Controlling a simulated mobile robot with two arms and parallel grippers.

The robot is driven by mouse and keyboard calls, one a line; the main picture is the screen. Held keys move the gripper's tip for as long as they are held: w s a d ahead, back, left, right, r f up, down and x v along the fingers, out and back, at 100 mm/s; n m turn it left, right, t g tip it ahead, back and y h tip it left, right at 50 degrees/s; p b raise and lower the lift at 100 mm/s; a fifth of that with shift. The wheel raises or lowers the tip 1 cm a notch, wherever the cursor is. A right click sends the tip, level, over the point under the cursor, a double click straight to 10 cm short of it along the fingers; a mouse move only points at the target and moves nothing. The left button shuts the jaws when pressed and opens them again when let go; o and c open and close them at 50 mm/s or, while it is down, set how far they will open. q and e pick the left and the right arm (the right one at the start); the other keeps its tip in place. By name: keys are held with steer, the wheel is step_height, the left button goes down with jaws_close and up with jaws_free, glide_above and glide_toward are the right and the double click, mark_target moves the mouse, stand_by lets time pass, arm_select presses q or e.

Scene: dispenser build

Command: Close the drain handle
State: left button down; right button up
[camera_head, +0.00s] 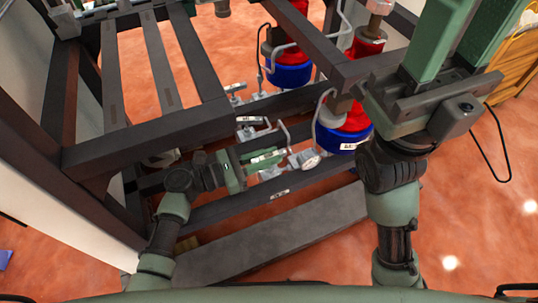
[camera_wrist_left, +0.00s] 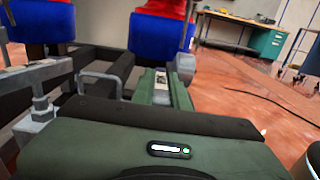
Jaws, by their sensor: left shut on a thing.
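My left gripper (camera_head: 265,160) reaches in from the left at the lower beam of the dark frame, beside the silver valve fittings (camera_head: 304,159) under the red and blue dispensers. Its green fingers also show in the left wrist view (camera_wrist_left: 160,88). They are shut on a small pale part between them, which I take for the drain handle (camera_wrist_left: 161,78); the fingers hide most of it, so its angle is unclear. My right gripper is at the upper right of the head view, its green fingers (camera_head: 462,45) pointing up and running out of the picture, so its tips are hidden.
A red and blue dispenser (camera_head: 350,122) stands right of the left gripper, with another (camera_head: 290,72) behind it. Dark frame beams (camera_head: 150,138) surround the left arm. A bent metal pipe (camera_wrist_left: 100,76) is near the left wrist. Open orange floor (camera_head: 465,200) lies to the right.

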arm_select(q)
steer(key=c, duration=1.4)
jaws_free()
